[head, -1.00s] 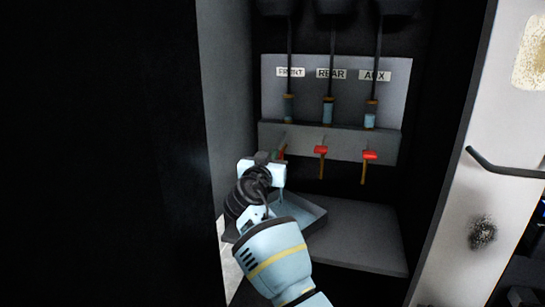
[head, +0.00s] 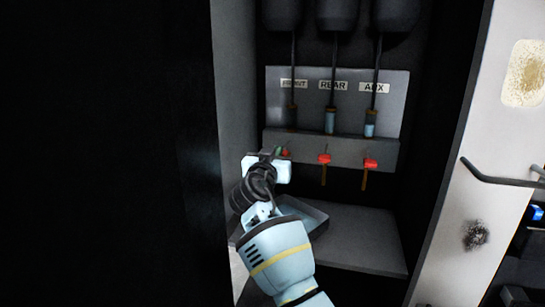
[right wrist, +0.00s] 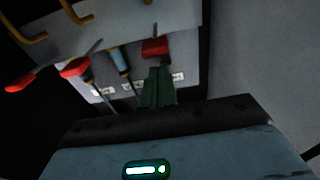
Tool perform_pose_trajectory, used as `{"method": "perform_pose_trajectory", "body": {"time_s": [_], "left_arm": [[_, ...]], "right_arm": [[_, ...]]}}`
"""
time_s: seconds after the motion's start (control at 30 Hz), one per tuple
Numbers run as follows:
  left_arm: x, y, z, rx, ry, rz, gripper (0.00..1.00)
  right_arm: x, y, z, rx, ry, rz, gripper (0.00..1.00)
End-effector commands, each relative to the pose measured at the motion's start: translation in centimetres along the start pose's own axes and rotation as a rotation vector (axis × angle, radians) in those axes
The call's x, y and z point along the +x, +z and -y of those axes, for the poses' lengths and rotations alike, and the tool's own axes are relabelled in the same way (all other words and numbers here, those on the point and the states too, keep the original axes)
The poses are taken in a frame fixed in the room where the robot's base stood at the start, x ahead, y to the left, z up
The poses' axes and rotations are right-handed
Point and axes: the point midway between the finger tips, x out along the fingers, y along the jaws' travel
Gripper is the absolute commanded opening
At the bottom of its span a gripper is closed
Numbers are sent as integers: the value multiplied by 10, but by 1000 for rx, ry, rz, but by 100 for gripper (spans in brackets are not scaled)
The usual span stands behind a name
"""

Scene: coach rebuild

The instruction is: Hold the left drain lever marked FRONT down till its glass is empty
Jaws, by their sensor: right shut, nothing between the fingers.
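The FRONT drain lever, with a red grip (head: 286,152), is partly hidden behind my right gripper (head: 278,154). The FRONT glass (head: 291,118) above it looks dark, with no blue liquid showing. In the right wrist view the red grip (right wrist: 155,47) is just beyond my shut green fingertips (right wrist: 158,72), with nothing between them. The fingers appear apart from the grip, though contact is hard to judge. The FRONT label (head: 294,84) is on the grey panel. My left gripper is not in view.
The REAR lever (head: 324,159) and AUX lever (head: 371,163) stand to the right. The REAR glass (head: 330,121) and AUX glass (head: 370,126) hold blue liquid. A grey tray (head: 312,214) is below. A cabinet wall (head: 232,120) stands close on the left.

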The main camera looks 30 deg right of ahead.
Motion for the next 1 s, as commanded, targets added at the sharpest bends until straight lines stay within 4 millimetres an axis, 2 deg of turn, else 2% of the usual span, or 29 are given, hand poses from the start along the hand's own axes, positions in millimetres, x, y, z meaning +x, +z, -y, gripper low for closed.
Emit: {"method": "perform_pose_trajectory", "body": {"time_s": [0.03, 0.2, 0.43, 0.63, 1.0], "left_arm": [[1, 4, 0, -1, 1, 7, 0], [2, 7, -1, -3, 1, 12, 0], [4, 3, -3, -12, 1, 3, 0], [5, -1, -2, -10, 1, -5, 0], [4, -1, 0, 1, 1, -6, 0]], "right_arm": [[-14, 5, 3, -1, -7, 5, 0], [-47, 6, 2, 1, -7, 7, 0], [-82, 4, 3, -1, -6, 4, 0], [-93, 3, 2, -2, -5, 3, 0], [-94, 3, 2, -2, -5, 3, 0]]}}
